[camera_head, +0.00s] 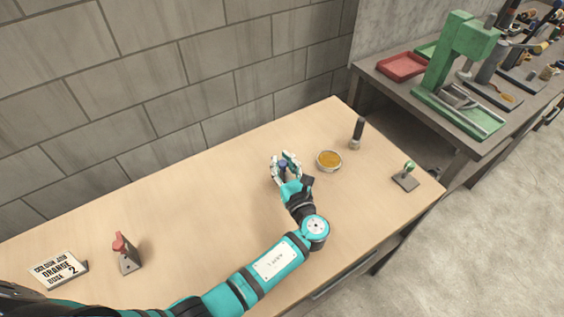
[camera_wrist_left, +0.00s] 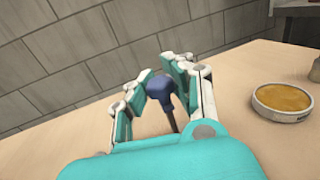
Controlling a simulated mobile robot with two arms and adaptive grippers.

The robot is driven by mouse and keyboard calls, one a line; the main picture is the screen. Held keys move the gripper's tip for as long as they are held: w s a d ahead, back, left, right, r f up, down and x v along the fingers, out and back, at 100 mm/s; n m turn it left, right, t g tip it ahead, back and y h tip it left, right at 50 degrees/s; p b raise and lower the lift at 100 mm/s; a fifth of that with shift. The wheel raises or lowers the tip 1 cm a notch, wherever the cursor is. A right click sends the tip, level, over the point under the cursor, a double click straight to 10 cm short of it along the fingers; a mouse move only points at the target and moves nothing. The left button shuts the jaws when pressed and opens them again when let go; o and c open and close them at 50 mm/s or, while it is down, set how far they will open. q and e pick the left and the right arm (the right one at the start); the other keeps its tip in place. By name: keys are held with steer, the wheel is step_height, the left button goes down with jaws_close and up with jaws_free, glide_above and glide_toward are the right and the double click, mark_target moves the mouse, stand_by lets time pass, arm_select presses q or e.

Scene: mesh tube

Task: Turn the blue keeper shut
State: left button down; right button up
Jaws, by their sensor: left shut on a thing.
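The blue keeper (camera_head: 283,165) stands on the wooden table near its middle right, between the fingers of my left gripper (camera_head: 285,160). In the left wrist view, the keeper's dark blue knob (camera_wrist_left: 158,88) sits between the fingers of the left gripper (camera_wrist_left: 157,72), with a thin dark stem below it. The left gripper is shut on the knob. The keeper's base is hidden by the gripper, so I cannot tell how far it is turned. My right gripper is not in view.
A round dish of orange material (camera_head: 329,161) stands just right of the gripper. Behind it is a black-handled tool (camera_head: 357,132). A green-topped piece (camera_head: 406,177) stands at the right edge, a red-topped one (camera_head: 126,253) and a sign (camera_head: 59,270) at the left. The table between is clear.

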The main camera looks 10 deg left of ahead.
arm_select(q)
steer(key=shift+s+d+f, duration=0.1)
steer(key=shift+s+f, duration=0.05)
steer(key=shift+f, duration=0.15)
steer(key=c, duration=1.5)
jaws_free()
steer(key=shift+c, duration=0.2)
steer(key=o, duration=0.4)
steer(key=shift+r, duration=0.25)
steer(key=shift+o, duration=0.2)
steer(key=v, duration=1.2)
steer(key=shift+f, duration=0.1)
